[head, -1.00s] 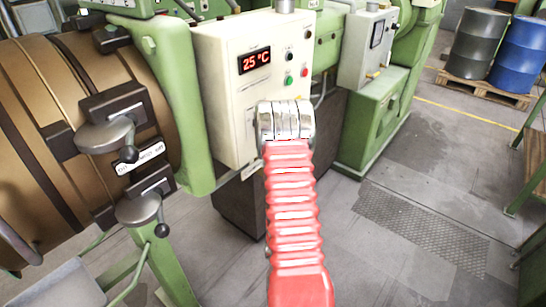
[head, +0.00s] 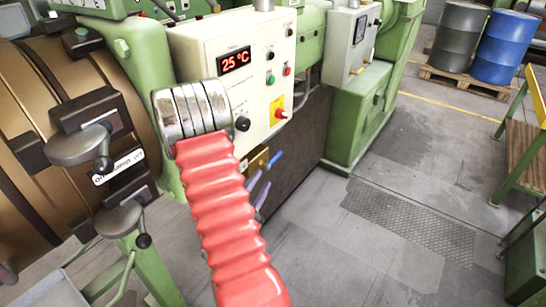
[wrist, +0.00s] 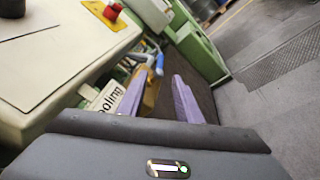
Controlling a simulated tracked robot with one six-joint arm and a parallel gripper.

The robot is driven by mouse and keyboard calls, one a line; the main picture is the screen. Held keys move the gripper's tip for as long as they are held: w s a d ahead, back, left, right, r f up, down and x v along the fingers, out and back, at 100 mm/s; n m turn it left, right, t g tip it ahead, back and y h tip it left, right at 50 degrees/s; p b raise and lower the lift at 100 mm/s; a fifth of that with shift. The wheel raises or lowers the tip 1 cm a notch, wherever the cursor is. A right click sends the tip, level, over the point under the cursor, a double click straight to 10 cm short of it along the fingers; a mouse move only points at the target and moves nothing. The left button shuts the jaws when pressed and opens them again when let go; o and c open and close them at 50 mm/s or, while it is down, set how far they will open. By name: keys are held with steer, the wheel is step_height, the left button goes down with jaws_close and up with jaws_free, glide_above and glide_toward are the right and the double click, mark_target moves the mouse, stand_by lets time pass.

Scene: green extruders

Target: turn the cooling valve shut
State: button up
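The cooling valve shows in the wrist view as a brass-coloured body (wrist: 151,96) with a blue handle (wrist: 159,64). A white label (wrist: 107,97) reading "oling" is beside it. In the head view the blue handle (head: 276,157) sticks out to the right below the cream control box. My gripper (wrist: 160,74) has two purple fingers standing apart, with nothing held between them. The valve appears between and beyond the fingers in the wrist view; I see no contact. In the head view my gripper (head: 258,187) is just below and left of the handle, partly hidden by my arm.
The cream control box (head: 205,48) shows 25 °C and has a red knob on a yellow plate (head: 279,112). The brown barrel (head: 30,85) with grey clamps is at left. Drums (head: 497,47) stand on a pallet far right. The grey floor (head: 330,240) is clear.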

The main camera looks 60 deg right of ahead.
mark_target(276, 156)
steer(key=shift+d, duration=0.1)
steer(key=d, duration=0.4)
steer(key=w+d, duration=0.1)
steer(key=d, duration=0.8)
steer(key=shift+w+d, duration=0.2)
steer(key=shift+d, duration=0.1)
steer(key=shift+c, duration=0.6)
jaws_close()
